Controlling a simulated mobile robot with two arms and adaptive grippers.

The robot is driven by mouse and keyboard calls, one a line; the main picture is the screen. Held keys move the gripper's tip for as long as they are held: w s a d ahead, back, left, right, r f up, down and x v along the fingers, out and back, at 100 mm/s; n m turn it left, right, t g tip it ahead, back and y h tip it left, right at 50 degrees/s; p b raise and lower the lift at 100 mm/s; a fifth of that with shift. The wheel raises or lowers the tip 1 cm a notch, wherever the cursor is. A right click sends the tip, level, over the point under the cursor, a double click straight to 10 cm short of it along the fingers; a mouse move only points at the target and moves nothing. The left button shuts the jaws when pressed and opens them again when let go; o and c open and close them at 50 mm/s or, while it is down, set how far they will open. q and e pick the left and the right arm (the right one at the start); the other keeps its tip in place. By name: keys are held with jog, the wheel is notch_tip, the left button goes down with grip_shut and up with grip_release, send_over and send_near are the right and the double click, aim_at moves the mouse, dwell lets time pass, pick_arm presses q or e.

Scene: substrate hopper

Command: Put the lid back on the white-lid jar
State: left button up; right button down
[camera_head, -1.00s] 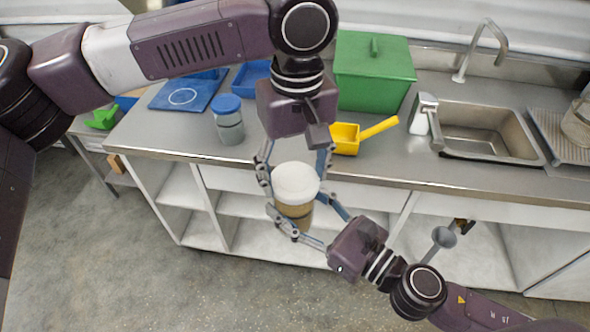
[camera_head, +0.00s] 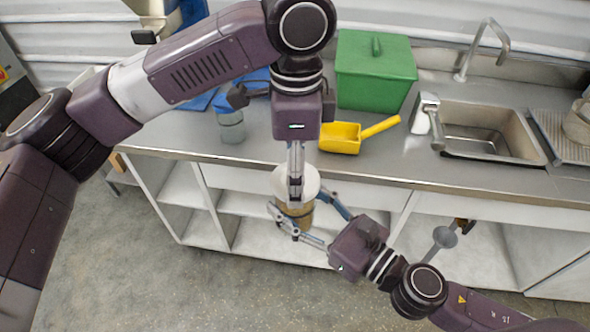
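The white-lid jar (camera_head: 305,218) is upright in the air in front of the counter, with a tan-brown body. Its round white lid (camera_head: 312,184) shows on top, partly covered by my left gripper. My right gripper (camera_head: 297,203) reaches in from the lower right, and its fingers are shut around the jar's body. My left gripper (camera_head: 295,190) points down over the lid from above. Its fingers are seen edge-on in one narrow line, so I cannot tell their spread or whether they touch the lid.
On the counter (camera_head: 375,170) stand a grey jar (camera_head: 231,128), its top hidden by my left arm, a yellow scoop (camera_head: 340,138) and a green lidded bin (camera_head: 375,75). A soap dispenser (camera_head: 421,117) and a sink (camera_head: 485,130) are to the right. Open shelves (camera_head: 235,235) lie below.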

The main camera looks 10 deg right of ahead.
pick_arm(q)
jog(key=m, duration=0.3)
jog(key=shift+w+m, duration=0.1)
jog(key=shift+m, duration=0.3)
jog(key=m, duration=0.7)
jog(key=shift+m, duration=0.4)
jog(key=m, duration=0.3)
jog(key=shift+w+m, duration=0.1)
jog(key=shift+m, duration=0.2)
jog(key=m, duration=0.4)
jog(key=shift+d, duration=0.1)
jog(key=m, duration=0.3)
jog(key=shift+m, duration=0.4)
jog(key=m, duration=0.3)
jog(key=shift+m, duration=0.3)
jog(key=m, duration=0.4)
jog(key=shift+d, duration=0.1)
jog(key=o, duration=0.9)
